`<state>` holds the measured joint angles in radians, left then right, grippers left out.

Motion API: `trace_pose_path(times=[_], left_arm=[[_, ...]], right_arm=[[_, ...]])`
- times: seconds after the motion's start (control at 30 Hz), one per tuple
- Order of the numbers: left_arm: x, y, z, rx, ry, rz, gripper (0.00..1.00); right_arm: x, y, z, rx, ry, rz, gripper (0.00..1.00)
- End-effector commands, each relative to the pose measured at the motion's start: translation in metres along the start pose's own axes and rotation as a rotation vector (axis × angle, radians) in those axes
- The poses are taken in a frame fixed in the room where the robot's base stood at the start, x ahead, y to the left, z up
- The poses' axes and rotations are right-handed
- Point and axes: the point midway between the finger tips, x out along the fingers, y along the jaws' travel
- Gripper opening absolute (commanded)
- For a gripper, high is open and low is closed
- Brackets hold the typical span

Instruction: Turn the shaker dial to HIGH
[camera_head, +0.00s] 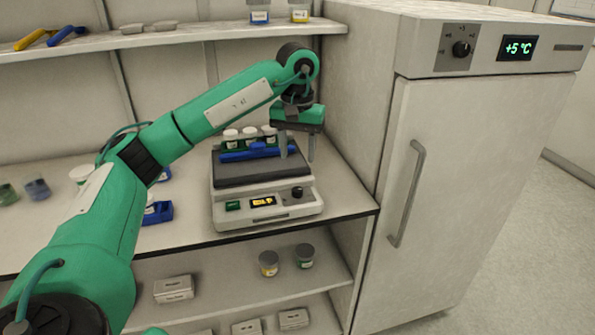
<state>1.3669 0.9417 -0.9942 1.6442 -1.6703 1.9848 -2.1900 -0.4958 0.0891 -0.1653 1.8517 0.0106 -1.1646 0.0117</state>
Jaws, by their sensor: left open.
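The shaker (225,213) stands on the bench near its right end, beside the fridge. Its front panel has a black round dial (297,192) at the right, an orange-lit display (263,201) in the middle and a green switch (233,206) at the left. The display text is too small to read surely. My left gripper (297,160) points down above the right part of the shaker, its two grey fingers apart and empty. The fingertips are above and behind the dial, and I cannot tell how far away. My right gripper is not in view.
A blue rack (248,154) with several white-capped jars sits on the shaker's platform. The fridge (455,160) stands close on the right, with its own dial (461,48) and a +5 °C display (517,47). A shelf (190,37) runs above my arm.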

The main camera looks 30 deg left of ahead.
Motion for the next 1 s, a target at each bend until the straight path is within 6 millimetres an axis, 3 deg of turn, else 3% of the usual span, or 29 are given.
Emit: trace_pose_path(times=[0.1,0.3,1.0], left_arm=[[-0.023,0.000,0.000,0.001,0.002,0.000,0.49],[-0.038,0.000,0.000,0.000,0.002,0.000,0.49],[-0.037,0.004,0.000,0.000,-0.003,0.010,0.49]], right_arm=[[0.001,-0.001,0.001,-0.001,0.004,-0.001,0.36],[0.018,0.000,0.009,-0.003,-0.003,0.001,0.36],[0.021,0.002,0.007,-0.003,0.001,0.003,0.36]])
